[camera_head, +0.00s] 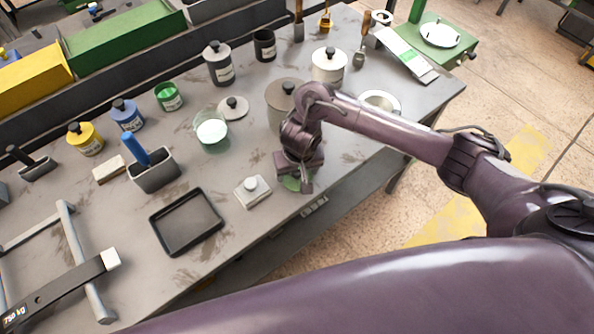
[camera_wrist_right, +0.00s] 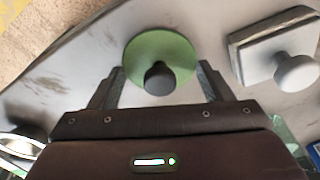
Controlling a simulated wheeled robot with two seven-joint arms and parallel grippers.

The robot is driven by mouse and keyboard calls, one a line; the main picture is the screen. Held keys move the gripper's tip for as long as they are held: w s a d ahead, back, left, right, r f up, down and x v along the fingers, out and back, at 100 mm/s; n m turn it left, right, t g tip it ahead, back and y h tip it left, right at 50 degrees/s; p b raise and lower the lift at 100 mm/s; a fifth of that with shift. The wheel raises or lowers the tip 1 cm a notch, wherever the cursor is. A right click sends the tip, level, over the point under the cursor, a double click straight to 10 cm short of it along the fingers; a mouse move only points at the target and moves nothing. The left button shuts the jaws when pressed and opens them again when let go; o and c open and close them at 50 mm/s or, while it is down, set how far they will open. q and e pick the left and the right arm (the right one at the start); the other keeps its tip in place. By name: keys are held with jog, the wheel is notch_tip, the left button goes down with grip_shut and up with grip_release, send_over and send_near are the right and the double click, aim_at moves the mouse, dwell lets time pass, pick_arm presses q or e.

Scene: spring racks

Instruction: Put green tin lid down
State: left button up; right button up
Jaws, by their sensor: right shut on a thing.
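The green tin lid (camera_wrist_right: 163,48) is a flat green disc with a black knob (camera_wrist_right: 159,79), between the fingers of my right gripper (camera_wrist_right: 158,84) in the wrist view. The gripper is shut on it. In the head view the right gripper (camera_head: 303,177) is low at the table's front edge, and part of the green lid (camera_head: 292,184) shows beneath it. I cannot tell whether the lid touches the tabletop. My left gripper is not in view.
A pale block with a round knob (camera_head: 253,191) lies just left of the right gripper; it also shows in the wrist view (camera_wrist_right: 281,46). A black tray (camera_head: 186,222) lies farther left. The table's front edge (camera_head: 262,237) is close.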

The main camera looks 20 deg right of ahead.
aim_at(299, 175)
jog(key=shift+f, duration=0.15)
jog(key=o, duration=1)
jog(key=r+p, duration=0.2)
jog(key=r, duration=0.2)
jog(key=s+r+p, duration=0.1)
jog(key=r+p, duration=0.2)
jog(key=r, duration=0.1)
jog(key=r+p, duration=0.2)
jog(key=r, duration=0.2)
jog(key=shift+s+r+p, duration=0.1)
jog(key=shift+s+p, duration=0.2)
jog(key=shift+s, duration=0.1)
